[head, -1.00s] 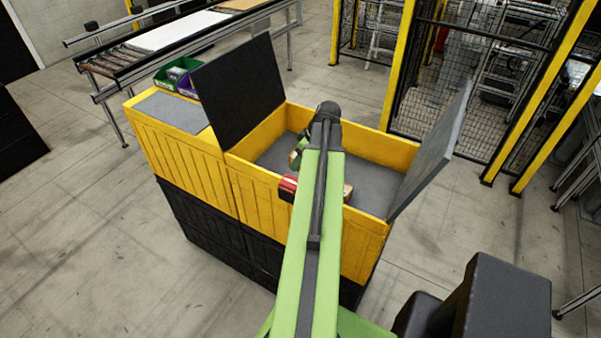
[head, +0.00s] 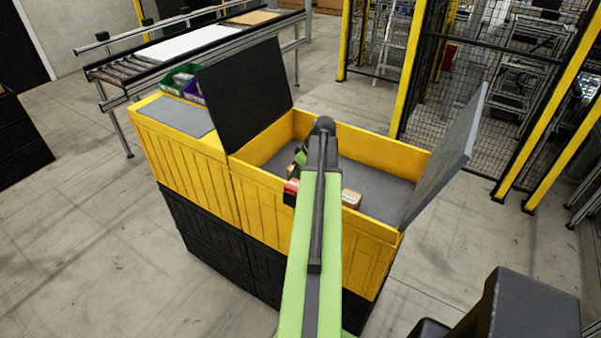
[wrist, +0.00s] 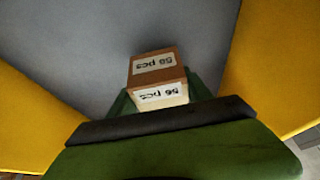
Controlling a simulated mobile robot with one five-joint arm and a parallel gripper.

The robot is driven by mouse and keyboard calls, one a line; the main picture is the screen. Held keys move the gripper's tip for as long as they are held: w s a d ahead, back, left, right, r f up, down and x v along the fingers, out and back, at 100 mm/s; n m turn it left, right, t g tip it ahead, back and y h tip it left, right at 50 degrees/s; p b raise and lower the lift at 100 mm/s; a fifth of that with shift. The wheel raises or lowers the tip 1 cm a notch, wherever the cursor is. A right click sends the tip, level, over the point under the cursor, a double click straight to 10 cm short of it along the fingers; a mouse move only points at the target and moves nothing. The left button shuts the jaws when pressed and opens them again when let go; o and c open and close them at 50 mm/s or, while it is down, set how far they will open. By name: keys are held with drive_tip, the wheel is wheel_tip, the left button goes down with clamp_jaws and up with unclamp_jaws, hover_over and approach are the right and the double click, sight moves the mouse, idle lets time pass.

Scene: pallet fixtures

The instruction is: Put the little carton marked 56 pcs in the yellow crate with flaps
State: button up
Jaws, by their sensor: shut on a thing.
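The little carton (wrist: 155,65) has a brown top and white labels reading 56 pcs, upside down in the wrist view. My gripper (wrist: 160,98) is shut on it, with green fingers at its sides. My arm hides most of the gripper in the head view.
A dark raised flap (head: 243,92) stands left of the opening, a grey one (head: 446,150) right. A closed yellow crate (head: 180,150) adjoins on the left, with a green bin (head: 181,78) behind. A small red item (head: 291,191) shows beside my arm. Mesh fencing (head: 440,110) stands behind.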

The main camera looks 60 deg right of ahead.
drive_tip(key=shift+f+b, duration=0.55)
drive_tip(key=shift+f, duration=0.05)
drive_tip(key=o, duration=1.5)
drive_tip(key=shift+r+p, duration=0.55)
drive_tip(key=p+v, duration=1.1)
drive_tip(key=v, duration=0.1)
drive_tip(key=shift+r, duration=0.15)
